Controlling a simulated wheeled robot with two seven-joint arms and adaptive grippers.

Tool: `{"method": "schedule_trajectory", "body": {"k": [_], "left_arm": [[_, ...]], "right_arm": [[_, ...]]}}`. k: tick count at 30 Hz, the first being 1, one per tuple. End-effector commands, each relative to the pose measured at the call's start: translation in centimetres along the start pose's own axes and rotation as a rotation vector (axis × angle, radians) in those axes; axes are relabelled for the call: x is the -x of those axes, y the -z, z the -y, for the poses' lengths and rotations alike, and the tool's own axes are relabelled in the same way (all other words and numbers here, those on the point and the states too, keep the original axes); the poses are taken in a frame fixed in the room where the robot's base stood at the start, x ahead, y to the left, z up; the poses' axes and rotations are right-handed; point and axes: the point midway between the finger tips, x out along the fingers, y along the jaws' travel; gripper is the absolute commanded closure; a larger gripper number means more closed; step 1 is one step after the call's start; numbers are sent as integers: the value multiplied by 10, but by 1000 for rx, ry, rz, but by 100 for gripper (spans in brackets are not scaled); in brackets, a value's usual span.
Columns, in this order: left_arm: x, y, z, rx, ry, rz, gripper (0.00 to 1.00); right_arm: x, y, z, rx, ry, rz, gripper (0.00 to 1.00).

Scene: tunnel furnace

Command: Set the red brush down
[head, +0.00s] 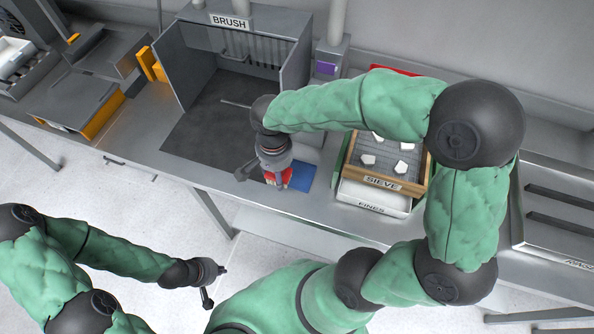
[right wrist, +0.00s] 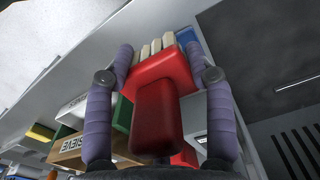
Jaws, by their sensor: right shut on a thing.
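The red brush (head: 270,178) shows only as small red patches under my right gripper (head: 272,172) in the head view, just left of a blue pad (head: 302,178) at the bench's front edge. In the right wrist view the brush (right wrist: 157,110) fills the middle, with pale bristle tufts at its far end. My right gripper (right wrist: 160,75) is shut on it, one finger on each side. I cannot tell whether the brush touches the bench or the pad. My left gripper (head: 216,284) is empty, with its fingers spread, in front of the bench over the floor.
The grey brush booth (head: 183,78) stands open behind the right gripper. The wooden sieve (head: 372,180) with several white pieces sits right of the pad, above the white fines tray (head: 362,200). A purple block (head: 326,69) is behind. My right arm crosses above the sieve.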

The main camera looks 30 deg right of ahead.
Motion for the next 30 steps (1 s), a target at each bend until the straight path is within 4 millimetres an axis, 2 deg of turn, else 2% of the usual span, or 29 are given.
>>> {"method": "schedule_trajectory", "body": {"k": [4,12,20,23,27,30], "left_arm": [[-8,0,3,0,0,1,100],[-21,0,7,0,0,1,100],[-23,0,8,0,0,1,100],[-26,0,9,0,0,1,100],[-36,1,13,0,0,1,100],[-38,1,14,0,0,2,100]], "right_arm": [[-17,32,-7,-7,-2,2,81],[-57,66,-12,-2,-1,1,81],[-68,76,-14,1,1,0,81],[-77,83,-15,-1,-1,1,81],[-100,81,-15,2,-1,1,81],[-106,82,-15,1,0,0,81]]}}
